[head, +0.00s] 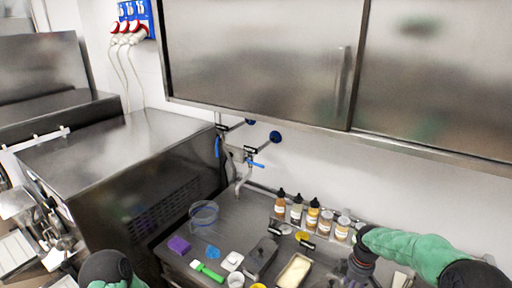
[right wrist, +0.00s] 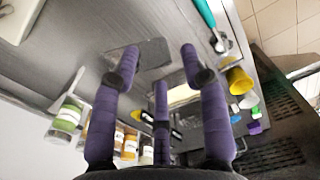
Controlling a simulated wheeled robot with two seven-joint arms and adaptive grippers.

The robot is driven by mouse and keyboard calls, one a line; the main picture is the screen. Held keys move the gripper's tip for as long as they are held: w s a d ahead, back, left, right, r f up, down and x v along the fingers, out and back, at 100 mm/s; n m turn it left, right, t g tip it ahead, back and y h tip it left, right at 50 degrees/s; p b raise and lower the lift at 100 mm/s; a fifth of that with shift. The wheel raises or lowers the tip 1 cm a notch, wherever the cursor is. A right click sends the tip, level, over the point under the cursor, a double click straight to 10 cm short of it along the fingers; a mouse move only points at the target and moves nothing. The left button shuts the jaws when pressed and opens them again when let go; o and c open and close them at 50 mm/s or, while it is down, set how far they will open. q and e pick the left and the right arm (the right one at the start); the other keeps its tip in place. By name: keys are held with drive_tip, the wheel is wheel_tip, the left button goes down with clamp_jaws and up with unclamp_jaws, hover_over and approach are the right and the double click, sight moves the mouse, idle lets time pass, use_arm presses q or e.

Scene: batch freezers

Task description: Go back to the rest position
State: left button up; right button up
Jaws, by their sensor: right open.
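My right gripper (right wrist: 160,68) has purple padded fingers. In the right wrist view they are spread wide with nothing held between them. In the head view the green-sleeved right arm comes in from the right and the gripper (head: 356,270) is over the right part of the steel worktop (head: 235,215), partly cut off by the lower edge. Of my left arm only a dark joint and a bit of green sleeve show at the bottom left. Its gripper is out of the picture.
Several bottles and jars (head: 297,207) stand along the back wall. A clear container (head: 204,213), a purple block (head: 179,245), a green-handled tool (head: 207,271) and a cream-filled tray (head: 294,271) lie on the worktop. Steel cabinets (head: 262,62) hang above. A steel machine (head: 130,150) stands left.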

drive_tip(key=s+a+f+m+y, duration=0.1)
drive_tip(key=s+a+f, duration=0.1)
drive_tip(key=f, duration=0.3)
drive_tip(key=s+a+f+m+y, duration=0.1)
drive_tip(key=s+a+f+m, duration=0.1)
drive_tip(key=a+f, duration=0.3)
drive_tip(key=s+a+f+m, duration=0.2)
drive_tip(key=s+a+f, duration=0.1)
drive_tip(key=a+f, duration=0.1)
drive_tip(key=shift+a+f+y, duration=0.2)
drive_tip(key=shift+f+y, duration=0.2)
drive_tip(key=shift+f, duration=0.35)
drive_tip(key=s+a+f+m+y, duration=0.1)
drive_tip(key=s+a+f+m, duration=0.3)
drive_tip(key=s, duration=0.5)
drive_tip(key=s+a+f+m, duration=0.4)
drive_tip(key=s+a+m, duration=0.1)
drive_tip(key=s, duration=0.4)
use_arm(q)
wheel_tip(320, 180, down, 21)
drive_tip(key=b, duration=2)
drive_tip(key=shift+w+r, duration=0.2)
drive_tip(key=shift+w, duration=0.25)
use_arm(e)
wheel_tip(320, 180, down, 18)
drive_tip(key=w+a+n, duration=0.1)
drive_tip(key=shift+w+a+f, duration=0.25)
drive_tip(key=shift+w+a, duration=0.05)
drive_tip(key=shift+w, duration=0.05)
